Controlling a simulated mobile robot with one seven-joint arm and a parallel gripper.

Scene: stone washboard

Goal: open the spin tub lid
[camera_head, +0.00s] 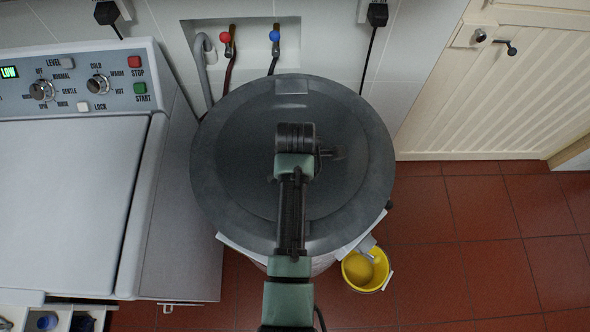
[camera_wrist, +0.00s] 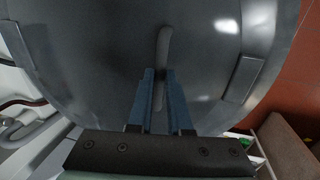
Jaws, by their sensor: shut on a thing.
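The spin tub lid (camera_head: 232,160) is a large round grey disc in the middle of the head view. It covers the top of the spin tub, and only a little of the pale tub body shows below its near edge. In the wrist view the lid (camera_wrist: 95,60) fills most of the picture. A slim grey bar handle (camera_wrist: 163,45) stands on its face. My gripper (camera_wrist: 159,73) is shut on this handle, with its blue fingers on either side of it. In the head view my wrist hides much of the handle and fingers. I cannot tell whether the lid is raised.
A grey washing machine (camera_head: 65,190) stands close on the left. Red and blue taps (camera_head: 250,40) with hoses are on the wall behind. A yellow bucket (camera_head: 365,270) stands on the floor at the near right. A cream cabinet (camera_head: 480,90) is at the right; the tiled floor before it is clear.

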